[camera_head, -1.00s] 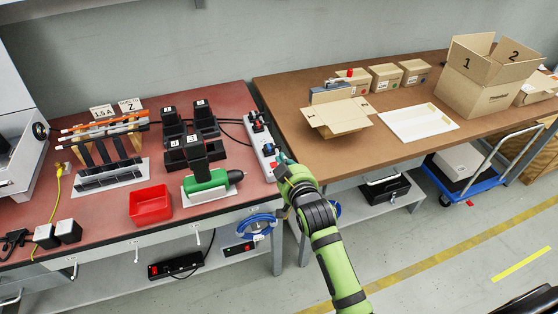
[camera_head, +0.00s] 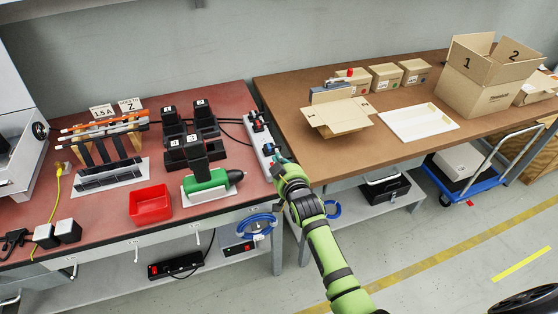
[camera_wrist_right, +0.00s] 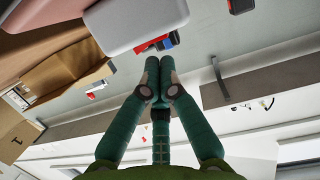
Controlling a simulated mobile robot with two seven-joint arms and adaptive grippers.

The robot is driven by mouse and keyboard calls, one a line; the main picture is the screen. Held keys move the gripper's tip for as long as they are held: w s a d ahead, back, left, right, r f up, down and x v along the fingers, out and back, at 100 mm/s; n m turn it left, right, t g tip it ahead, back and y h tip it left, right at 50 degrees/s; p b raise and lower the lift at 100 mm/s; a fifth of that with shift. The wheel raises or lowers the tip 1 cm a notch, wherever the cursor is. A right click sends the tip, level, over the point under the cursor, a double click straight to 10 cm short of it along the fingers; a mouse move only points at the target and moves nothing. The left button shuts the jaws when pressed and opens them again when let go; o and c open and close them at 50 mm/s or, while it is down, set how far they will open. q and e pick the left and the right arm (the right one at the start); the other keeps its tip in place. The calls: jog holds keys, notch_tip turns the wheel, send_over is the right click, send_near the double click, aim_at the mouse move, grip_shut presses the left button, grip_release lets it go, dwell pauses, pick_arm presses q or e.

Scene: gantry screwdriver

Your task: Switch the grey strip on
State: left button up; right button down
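The grey strip (camera_head: 257,139) lies along the right edge of the red-topped bench, with dark plugs in it and a small red part near its front end. My right gripper (camera_head: 277,163) is at the front end of the strip, its tip covering part of it. In the right wrist view the fingertips (camera_wrist_right: 159,64) are together with nothing visible between them. They point toward a pale rounded block and a red part (camera_wrist_right: 151,45). I cannot tell whether they touch it. My left gripper is not in view.
A green screwdriver (camera_head: 207,187) on its stand and a red bin (camera_head: 150,204) are left of the strip. The brown table (camera_head: 300,120) with an open carton (camera_head: 337,117) is to the right.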

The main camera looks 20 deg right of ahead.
jog(key=shift+d+f, duration=0.1)
jog(key=shift+f, duration=0.2)
jog(key=shift+d, duration=0.1)
jog(key=shift+f, duration=0.15)
jog(key=shift+w+r+p, duration=0.1)
jog(key=shift+r+p, duration=0.4)
jog(key=shift+p, duration=0.05)
jog(key=r+p, duration=0.3)
jog(key=r, duration=0.1)
jog(key=shift+d+p, duration=0.3)
jog(key=shift+p, duration=0.05)
jog(key=f+b+v, duration=0.1)
jog(key=v, duration=0.8)
jog(key=shift+s+d, duration=0.25)
jog(key=shift+s, duration=0.3)
